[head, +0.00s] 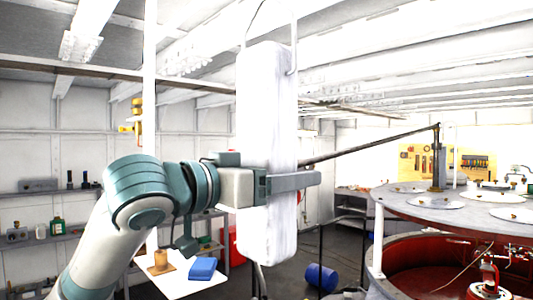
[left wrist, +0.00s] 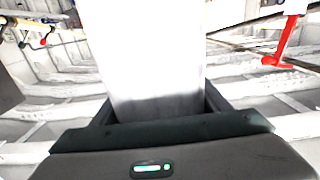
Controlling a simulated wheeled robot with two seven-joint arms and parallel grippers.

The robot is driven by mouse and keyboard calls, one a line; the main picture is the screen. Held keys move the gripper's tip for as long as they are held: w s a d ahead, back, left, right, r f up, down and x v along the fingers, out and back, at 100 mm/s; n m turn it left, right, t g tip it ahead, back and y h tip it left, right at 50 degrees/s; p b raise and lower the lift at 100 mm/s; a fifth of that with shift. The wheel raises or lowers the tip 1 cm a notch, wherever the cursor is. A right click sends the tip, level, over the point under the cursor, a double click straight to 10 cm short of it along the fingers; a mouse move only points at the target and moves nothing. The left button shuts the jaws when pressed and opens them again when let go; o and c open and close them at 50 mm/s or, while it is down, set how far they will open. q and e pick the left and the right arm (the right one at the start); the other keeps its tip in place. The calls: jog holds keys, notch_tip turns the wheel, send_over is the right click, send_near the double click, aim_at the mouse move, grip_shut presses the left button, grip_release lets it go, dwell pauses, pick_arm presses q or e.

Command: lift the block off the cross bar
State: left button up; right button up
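A tall white block (head: 267,110) stands upright in the middle of the head view, with a thin wire loop (head: 262,15) at its top. My left gripper (head: 290,183) comes in from the left and holds the block's lower half, one finger across its near face. The far finger is hidden behind the block. In the left wrist view the block (left wrist: 155,50) fills the space between both fingers (left wrist: 160,105), which appear to press its sides. The loop's upper end is cut off, and I cannot tell whether it hangs on a bar. My right gripper is out of view.
A long dark bar (head: 370,146) slopes from behind the block to a post on a round grey-topped red tank (head: 450,208) at right. A white table (head: 180,283) with a blue box (head: 202,268) stands below my arm. A blue drum (head: 322,277) lies on the floor.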

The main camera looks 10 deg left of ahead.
pick_arm(q)
jog(key=shift+r, duration=0.1)
jog(key=shift+c, duration=0.6)
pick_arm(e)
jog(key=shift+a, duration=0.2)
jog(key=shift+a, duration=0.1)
